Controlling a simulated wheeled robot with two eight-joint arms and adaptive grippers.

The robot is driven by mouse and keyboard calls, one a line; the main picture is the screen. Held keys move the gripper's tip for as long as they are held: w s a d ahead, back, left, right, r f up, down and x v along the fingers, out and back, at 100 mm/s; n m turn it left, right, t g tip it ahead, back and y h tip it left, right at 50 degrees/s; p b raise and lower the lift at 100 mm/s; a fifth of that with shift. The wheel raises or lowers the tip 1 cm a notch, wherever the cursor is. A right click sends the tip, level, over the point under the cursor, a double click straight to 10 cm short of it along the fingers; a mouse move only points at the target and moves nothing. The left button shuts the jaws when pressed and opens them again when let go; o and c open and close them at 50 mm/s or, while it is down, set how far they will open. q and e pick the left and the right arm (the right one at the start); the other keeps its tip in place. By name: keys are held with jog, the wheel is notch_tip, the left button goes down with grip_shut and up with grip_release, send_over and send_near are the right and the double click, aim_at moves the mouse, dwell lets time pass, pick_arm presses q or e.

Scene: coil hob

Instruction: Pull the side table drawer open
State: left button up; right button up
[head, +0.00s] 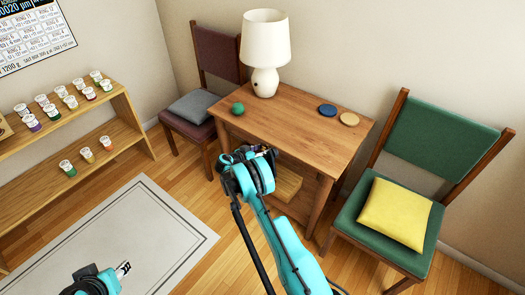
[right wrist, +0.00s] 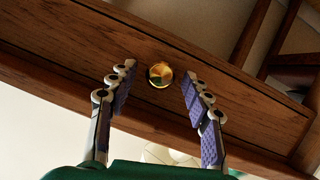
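The wooden side table (head: 305,125) stands against the wall. In the right wrist view its drawer front (right wrist: 80,40) spans the picture, with a round brass knob (right wrist: 159,75) at its middle. The drawer front looks flush with the frame around it. My right gripper (right wrist: 158,72) is open, with one finger on each side of the knob and a gap on both sides. In the head view my right arm hides the knob and most of the drawer front. My left gripper (head: 122,269) is at the lower left, far from the table; its opening is unclear.
A white lamp (head: 265,50), a green ball (head: 238,108), a blue disc (head: 327,110) and a tan disc (head: 349,119) are on the tabletop. A dark red chair (head: 218,55) and a green chair (head: 430,135) flank the table. A shelf (head: 120,105) with small jars stands left.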

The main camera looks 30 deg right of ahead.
grip_shut()
jog(key=shift+a, duration=0.1)
jog(key=s+a, duration=0.5)
jog(key=a, duration=0.6)
jog(key=s+a, duration=0.4)
jog(key=a, duration=0.8)
jog(key=shift+s, duration=0.35)
jog(key=shift+o, duration=0.3)
grip_release()
